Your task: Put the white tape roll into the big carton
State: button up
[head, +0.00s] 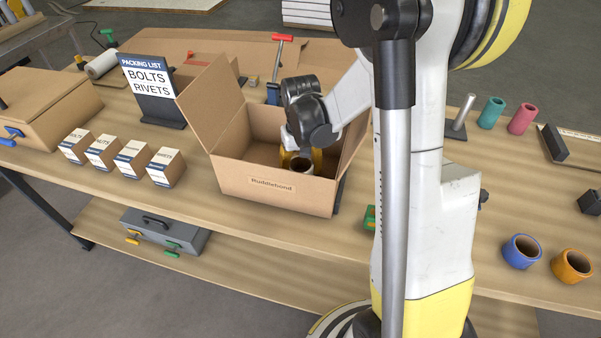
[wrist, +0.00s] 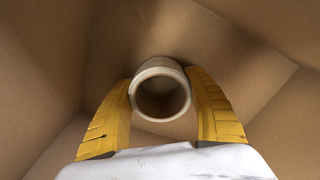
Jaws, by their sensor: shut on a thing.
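The big carton (head: 240,191) stands open on the table with its flaps spread. My gripper (head: 298,160) reaches down inside it, below the rim. The white tape roll (wrist: 160,70) is between my two yellow fingers (wrist: 160,110) in the wrist view, and they are shut on it. The roll's open ring faces the wrist camera, and brown cardboard surrounds it. In the head view the roll (head: 301,167) shows only in part, close to the carton's front wall. I cannot tell whether it touches the carton's floor.
Several small labelled boxes (head: 133,156) stand left of the carton, with the packing list sign (head: 150,90) behind them. A closed carton (head: 45,108) is at the far left.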

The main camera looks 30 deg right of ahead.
jog(key=shift+f, duration=0.2)
jog(key=o, duration=1.1)
jog(key=shift+o, duration=0.2)
jog(key=shift+r, duration=0.1)
notch_tip(320, 180, up, 12)
jog(key=p, duration=0.5)
jog(key=s+a+r+n+t, duration=0.1)
jog(key=s+a+r+t, duration=0.2)
jog(key=s+a+r, duration=0.2)
jog(key=s+a+r+n+t, duration=0.1)
jog(key=s+a+r+t, duration=0.3)
jog(key=s, duration=0.4)
jog(key=shift+s+a+r, duration=0.25)
jog(key=shift+a+r, duration=0.15)
jog(key=shift+a, duration=0.35)
